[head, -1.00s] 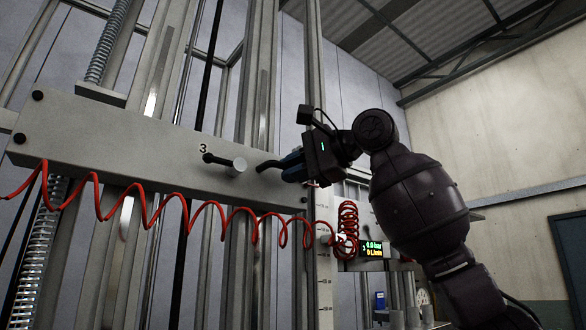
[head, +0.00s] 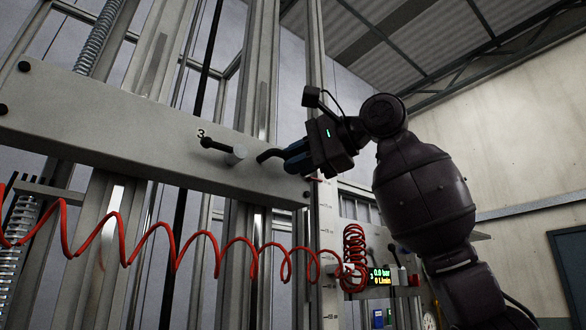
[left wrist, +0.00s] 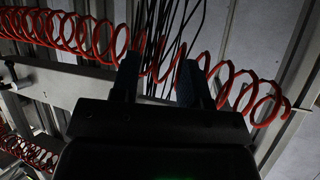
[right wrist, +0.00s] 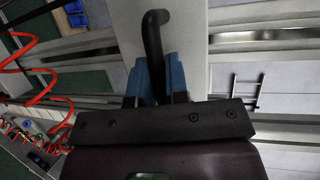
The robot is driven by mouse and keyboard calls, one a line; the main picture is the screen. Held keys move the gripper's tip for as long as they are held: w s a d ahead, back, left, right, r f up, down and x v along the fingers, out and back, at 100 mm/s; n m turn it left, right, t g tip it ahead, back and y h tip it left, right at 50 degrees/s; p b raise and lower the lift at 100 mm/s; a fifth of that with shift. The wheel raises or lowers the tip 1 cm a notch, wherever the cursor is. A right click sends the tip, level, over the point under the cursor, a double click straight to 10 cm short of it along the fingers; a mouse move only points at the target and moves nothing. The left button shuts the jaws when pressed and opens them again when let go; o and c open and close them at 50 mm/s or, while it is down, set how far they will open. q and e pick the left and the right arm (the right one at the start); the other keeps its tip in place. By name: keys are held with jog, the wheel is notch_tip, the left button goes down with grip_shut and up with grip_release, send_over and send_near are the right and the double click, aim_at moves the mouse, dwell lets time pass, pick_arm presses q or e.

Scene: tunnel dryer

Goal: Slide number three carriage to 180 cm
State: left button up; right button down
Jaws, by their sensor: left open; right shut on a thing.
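The number three carriage (head: 120,125) is a long grey beam marked "3", lying across upright rails in the head view. A black locking lever with a round grey hub (head: 236,154) sits on its face. My right gripper (head: 290,160) is shut on the carriage's bent black handle (head: 268,154) at the beam's right end; the right wrist view shows the handle (right wrist: 152,35) between blue-padded fingers. A pale vertical scale (head: 328,250) stands at the right end; its figures are too small to read surely. My left gripper (left wrist: 158,75) is open, outside the head view, with red coils behind its fingers.
A red coiled hose (head: 170,245) hangs in loops below the carriage and bunches near the scale. Metal springs (head: 98,40) and upright rails surround the beam.

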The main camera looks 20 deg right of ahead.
jog(key=shift+r, duration=0.2)
jog(key=c, duration=1.1)
grip_release()
jog(key=shift+s, duration=0.1)
jog(key=shift+c, duration=0.2)
pick_arm(q)
jog(key=shift+s+a+f, duration=0.1)
jog(key=shift+s+f, duration=0.45)
jog(key=shift+s, duration=0.25)
pick_arm(e)
jog(key=shift+f, duration=0.1)
jog(key=shift+d, duration=0.1)
pick_arm(q)
jog(key=shift+w+f+b, duration=0.4)
jog(key=shift+f+b, duration=0.2)
jog(key=shift+b, duration=0.55)
pick_arm(e)
jog(key=v, duration=1)
jog(key=shift+s+d, duration=0.2)
jog(key=shift+s, duration=0.05)
pick_arm(q)
jog(key=shift+s, duration=0.15)
